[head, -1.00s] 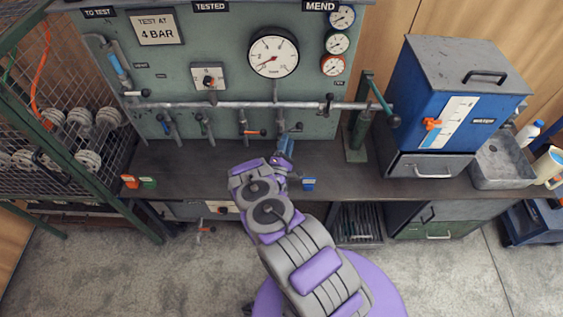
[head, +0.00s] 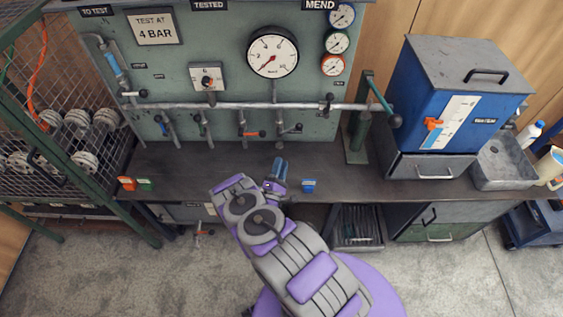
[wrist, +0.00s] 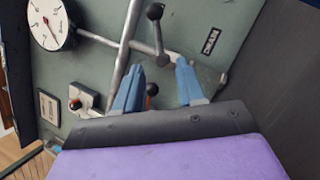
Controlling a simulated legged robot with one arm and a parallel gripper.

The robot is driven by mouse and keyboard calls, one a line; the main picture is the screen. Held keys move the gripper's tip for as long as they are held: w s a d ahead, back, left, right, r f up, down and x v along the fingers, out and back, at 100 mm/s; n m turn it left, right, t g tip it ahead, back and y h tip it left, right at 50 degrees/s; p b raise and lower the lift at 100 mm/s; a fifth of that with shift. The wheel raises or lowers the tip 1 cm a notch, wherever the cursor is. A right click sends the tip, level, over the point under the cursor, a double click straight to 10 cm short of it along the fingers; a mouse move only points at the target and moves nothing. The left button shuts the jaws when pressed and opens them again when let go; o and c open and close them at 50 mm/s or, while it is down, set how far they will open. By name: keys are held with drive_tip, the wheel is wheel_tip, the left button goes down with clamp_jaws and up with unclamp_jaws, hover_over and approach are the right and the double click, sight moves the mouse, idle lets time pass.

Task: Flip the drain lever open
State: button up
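My gripper (head: 278,172) is in front of the pipe board, above the bench. In the wrist view its blue fingers (wrist: 160,84) are apart with nothing held between them. A black-knobbed lever (head: 297,128) sits on a short branch below the horizontal pipe; it shows beyond the fingers in the wrist view (wrist: 156,30). A small label (wrist: 210,42) is near the black-knobbed lever, too blurred to read. I cannot tell which lever is the drain lever.
The horizontal pipe (head: 225,106) carries several more levers to the left. The gauge (head: 272,55) is above it. A green post (head: 358,130) and a blue tank (head: 445,100) stand right. The bench middle is clear.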

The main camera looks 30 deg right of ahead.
drive_tip(key=m+g+y+p, duration=0.1)
drive_tip(key=g+y+p, duration=0.1)
drive_tip(key=g, duration=0.7)
approach(289, 131)
drive_tip(key=b+x, duration=0.3)
drive_tip(key=x, duration=0.6)
drive_tip(key=shift+d, duration=0.15)
drive_tip(key=shift+b+x, duration=0.35)
drive_tip(key=shift+x, duration=0.55)
drive_tip(key=shift+c, duration=0.3)
clamp_jaws()
